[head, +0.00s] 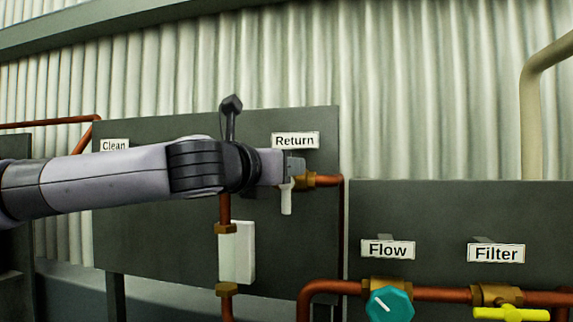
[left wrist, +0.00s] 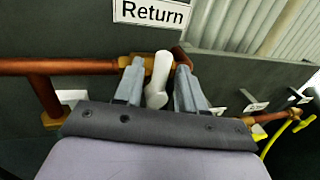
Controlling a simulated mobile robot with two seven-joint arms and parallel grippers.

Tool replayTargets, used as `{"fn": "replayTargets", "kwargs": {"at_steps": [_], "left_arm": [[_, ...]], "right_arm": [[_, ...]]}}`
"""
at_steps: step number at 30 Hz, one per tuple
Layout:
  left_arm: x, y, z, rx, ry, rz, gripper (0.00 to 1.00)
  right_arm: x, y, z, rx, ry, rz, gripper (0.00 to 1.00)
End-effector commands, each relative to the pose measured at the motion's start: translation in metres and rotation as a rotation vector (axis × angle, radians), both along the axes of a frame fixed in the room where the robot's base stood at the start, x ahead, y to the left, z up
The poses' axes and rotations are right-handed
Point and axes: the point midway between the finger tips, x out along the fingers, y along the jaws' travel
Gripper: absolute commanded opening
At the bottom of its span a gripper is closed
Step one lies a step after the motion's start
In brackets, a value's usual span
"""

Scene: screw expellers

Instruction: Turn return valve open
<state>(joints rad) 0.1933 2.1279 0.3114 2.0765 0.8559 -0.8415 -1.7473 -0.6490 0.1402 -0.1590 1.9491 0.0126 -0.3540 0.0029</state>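The return valve has a white lever handle (head: 286,200), which hangs straight down below the "Return" label (head: 295,141) in the head view. Its brass body (head: 305,181) sits on a copper pipe. My left gripper (head: 292,167) is at the valve, and its palm and arm hide part of it. In the left wrist view the white handle (left wrist: 158,78) stands between the two grey fingers of my left gripper (left wrist: 160,80). Narrow gaps show on both sides, so the fingers are open around the handle. My right gripper is not in view.
A grey panel (head: 150,235) carries the return pipe, a white box (head: 238,252) and the "Clean" label (head: 115,145). A lower panel at right holds a teal flow knob (head: 390,305) and a yellow filter handle (head: 511,314). A beige pipe (head: 531,120) runs along the corrugated wall.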

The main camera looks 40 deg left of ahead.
Motion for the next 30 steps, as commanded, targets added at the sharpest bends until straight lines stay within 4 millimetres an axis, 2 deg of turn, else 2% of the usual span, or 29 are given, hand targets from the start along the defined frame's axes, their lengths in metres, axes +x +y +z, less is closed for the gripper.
{"fn": "replayTargets", "kwargs": {"at_steps": [6,16,17,18,20,21,30], "left_arm": [[0.0117,0.0028,-0.0002,0.001,0.001,0.0,0.4],[0.0134,0.003,-0.0001,0.002,0.0,0.0,0.4],[0.0133,0.0031,-0.0001,0.002,0.0,0.0,0.36],[0.0133,0.0031,-0.0002,0.002,0.0,0.0,0.23],[0.0133,0.0031,-0.0002,0.001,0.0,0.0,0.04],[0.0133,0.0031,-0.0002,0.001,0.0,0.0,0.0],[0.0129,0.0038,-0.0007,-0.018,-0.011,0.0,0.0]], "right_arm": [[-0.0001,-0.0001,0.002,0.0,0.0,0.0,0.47],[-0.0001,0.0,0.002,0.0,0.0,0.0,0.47],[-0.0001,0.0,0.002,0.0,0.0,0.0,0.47],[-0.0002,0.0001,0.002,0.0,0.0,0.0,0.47],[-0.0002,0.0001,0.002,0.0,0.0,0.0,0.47],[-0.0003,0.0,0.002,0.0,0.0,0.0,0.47],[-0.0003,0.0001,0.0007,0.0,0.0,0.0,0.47]]}}
